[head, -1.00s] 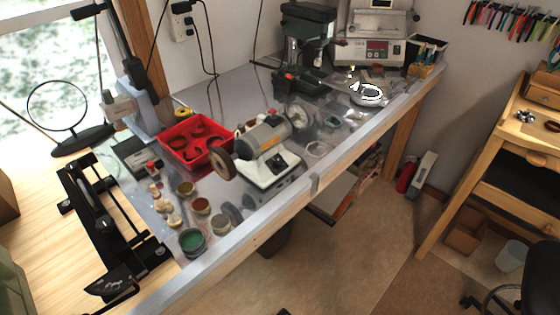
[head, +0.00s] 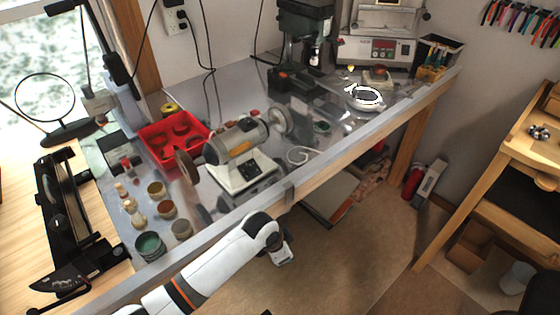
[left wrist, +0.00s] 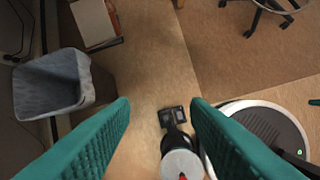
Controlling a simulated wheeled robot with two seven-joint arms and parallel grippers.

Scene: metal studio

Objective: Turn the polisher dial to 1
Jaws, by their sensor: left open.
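The polisher (head: 236,145) stands on the metal workbench in the head view. It has a grey and orange motor body, a wheel at each end and a white base (head: 228,178). A small dark round control, seemingly the dial (head: 251,170), is on the front of the base; its setting is too small to read. My left arm comes in from the bottom left, with its wrist in front of the bench edge, right of and nearer than the polisher. In the left wrist view my left gripper (left wrist: 160,103) is open and empty, its teal fingers above the floor. My right gripper is not in view.
The bench's front edge (head: 330,163) lies between my left wrist and the polisher. A red tray (head: 152,133) and several small jars are left of it. A drill press (head: 300,45) stands behind. A grey bin (left wrist: 58,82) is on the floor.

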